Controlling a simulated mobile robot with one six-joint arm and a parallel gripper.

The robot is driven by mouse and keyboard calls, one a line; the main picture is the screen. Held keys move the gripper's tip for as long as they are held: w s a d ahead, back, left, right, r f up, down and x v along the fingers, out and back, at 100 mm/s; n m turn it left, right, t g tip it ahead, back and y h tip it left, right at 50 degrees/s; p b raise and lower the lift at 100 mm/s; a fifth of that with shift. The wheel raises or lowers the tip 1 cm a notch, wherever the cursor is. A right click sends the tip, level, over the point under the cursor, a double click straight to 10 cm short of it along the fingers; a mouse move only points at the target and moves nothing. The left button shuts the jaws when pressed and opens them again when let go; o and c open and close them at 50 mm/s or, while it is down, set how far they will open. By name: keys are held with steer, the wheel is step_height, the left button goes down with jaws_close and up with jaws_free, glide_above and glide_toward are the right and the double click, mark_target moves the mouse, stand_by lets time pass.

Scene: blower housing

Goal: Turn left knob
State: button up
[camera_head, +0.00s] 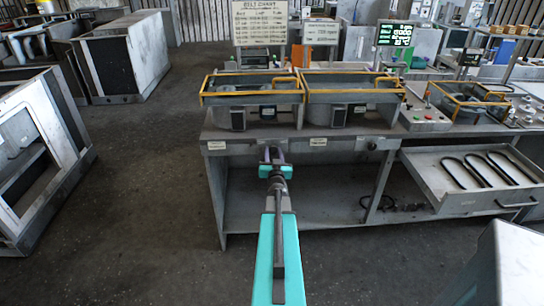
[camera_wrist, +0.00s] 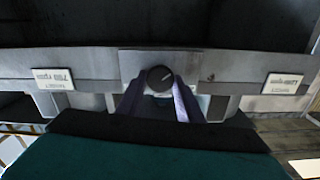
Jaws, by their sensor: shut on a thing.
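The left knob (camera_wrist: 160,79) is a dark round dial on a light plate on the bench's front rail, with a thin pale mark on its face. In the wrist view it sits between my two fingers, and my gripper (camera_wrist: 159,93) is shut on it. In the head view my gripper (camera_head: 272,154) reaches the front rail and hides this knob. A second knob (camera_head: 372,146) is on the same rail farther right, apart from my gripper. Upside-down target labels flank the held knob in the wrist view, one at left (camera_wrist: 52,78) reading about 700 rpm.
The grey workbench (camera_head: 232,133) carries two yellow-railed housings (camera_head: 252,94) above the knobs. An open drawer (camera_head: 470,203) with black belts juts out at right. A grey cabinet corner (camera_head: 510,265) stands at front right. Floor to the left of my arm is clear.

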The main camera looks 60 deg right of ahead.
steer(key=o, duration=1.1)
steer(key=shift+s+d, duration=0.1)
steer(key=shift+d, duration=0.05)
steer(key=shift+c, duration=0.2)
steer(key=shift+a, duration=0.25)
steer(key=p+v, duration=0.7)
steer(key=v, duration=0.6)
steer(key=shift+s+a, duration=0.15)
steer(key=shift+s, duration=0.05)
stand_by(0.5)
